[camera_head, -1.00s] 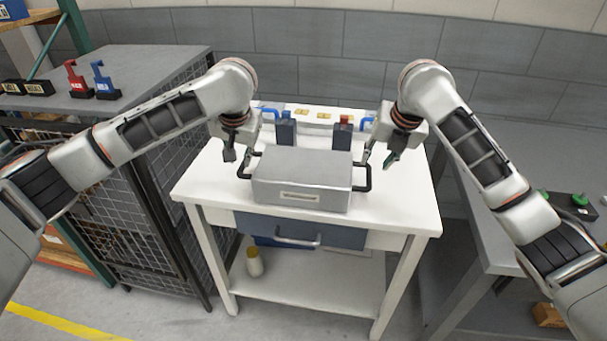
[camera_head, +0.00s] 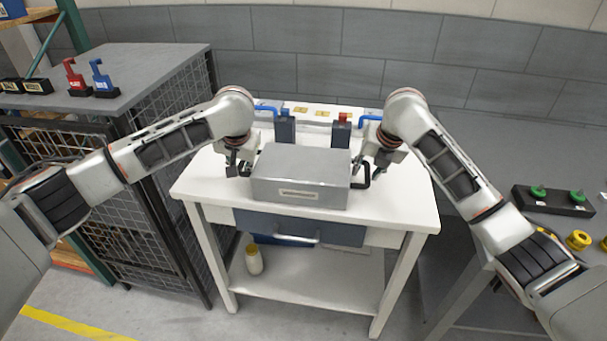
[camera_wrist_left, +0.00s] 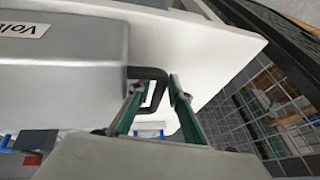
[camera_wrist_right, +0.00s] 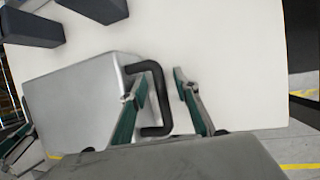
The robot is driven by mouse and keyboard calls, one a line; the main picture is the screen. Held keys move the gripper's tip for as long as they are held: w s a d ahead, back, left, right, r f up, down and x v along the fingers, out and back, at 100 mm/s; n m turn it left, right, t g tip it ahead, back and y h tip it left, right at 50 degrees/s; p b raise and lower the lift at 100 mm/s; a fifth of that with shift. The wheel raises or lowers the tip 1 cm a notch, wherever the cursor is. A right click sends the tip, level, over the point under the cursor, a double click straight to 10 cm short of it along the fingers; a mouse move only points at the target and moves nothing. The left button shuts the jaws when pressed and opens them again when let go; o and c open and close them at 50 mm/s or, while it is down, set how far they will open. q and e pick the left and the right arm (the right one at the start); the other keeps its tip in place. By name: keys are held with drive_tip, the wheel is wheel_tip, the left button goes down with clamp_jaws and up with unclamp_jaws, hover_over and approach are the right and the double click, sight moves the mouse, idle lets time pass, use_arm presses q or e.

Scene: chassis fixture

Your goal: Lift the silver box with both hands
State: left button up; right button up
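The silver box (camera_head: 302,177) rests on the white table, with a label on its front and a black handle on each side. My left gripper (camera_head: 238,166) is at the box's left handle. In the left wrist view its fingers (camera_wrist_left: 158,95) are apart, on either side of the black handle (camera_wrist_left: 150,74). My right gripper (camera_head: 368,168) is at the right handle (camera_head: 372,178). In the right wrist view its fingers (camera_wrist_right: 160,88) are apart with the handle bar (camera_wrist_right: 158,95) between them. Neither gripper is visibly closed on its handle.
The white table (camera_head: 405,200) has a drawer and a lower shelf with a small bottle (camera_head: 254,260). Dark blocks (camera_head: 285,130) and blue handles stand behind the box. A mesh cage (camera_head: 165,130) is at left and a grey bench (camera_head: 540,150) at right.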

use_arm(q)
drive_tip(key=c, duration=0.5)
use_arm(e)
drive_tip(key=c, duration=0.5)
use_arm(q)
clamp_jaws()
use_arm(e)
clamp_jaws()
use_arm(q)
drive_tip(key=shift+w+r, duration=0.1)
drive_tip(key=shift+r, duration=0.1)
use_arm(e)
drive_tip(key=shift+w+r, duration=0.1)
drive_tip(key=shift+r, duration=0.05)
